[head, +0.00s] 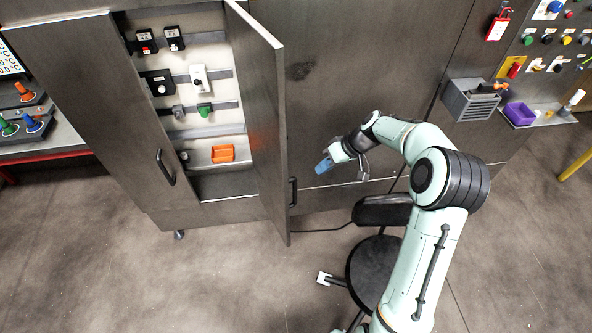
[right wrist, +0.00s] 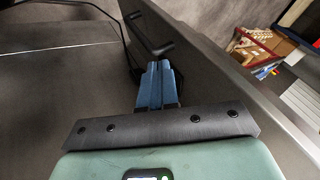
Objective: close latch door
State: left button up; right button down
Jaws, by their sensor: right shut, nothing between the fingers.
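A grey metal cabinet door (head: 263,120) stands open, swung outward on its right side, with a black bar handle (head: 293,191) on its outer face. My right gripper (head: 324,165), with blue fingers, is to the right of this door, apart from it in the head view. In the right wrist view the blue fingers (right wrist: 160,66) are together and empty, close to the door's black handle (right wrist: 151,38); whether they touch it I cannot tell. The left cabinet door (head: 90,80) with its black handle (head: 165,167) is also in view. My left gripper is not in view.
The open cabinet holds switches and an orange bin (head: 222,153). A black chair (head: 378,262) stands below my right arm. A grey bin (head: 470,100) and a purple bin (head: 520,114) are at the right.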

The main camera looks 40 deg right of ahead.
notch_tip(320, 180, up, 5)
jog(key=d+n, duration=0.1)
jog(key=d, duration=0.1)
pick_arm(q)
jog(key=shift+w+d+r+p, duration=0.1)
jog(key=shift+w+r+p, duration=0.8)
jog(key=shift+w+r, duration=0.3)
pick_arm(e)
jog(key=w+a+f, duration=0.5)
jog(key=a+f, duration=0.2)
jog(key=a, duration=0.1)
jog(key=shift+w+a+f+t, duration=0.2)
jog(key=shift+t, duration=0.1)
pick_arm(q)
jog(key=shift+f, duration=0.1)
pick_arm(e)
jog(key=shift+a, duration=0.1)
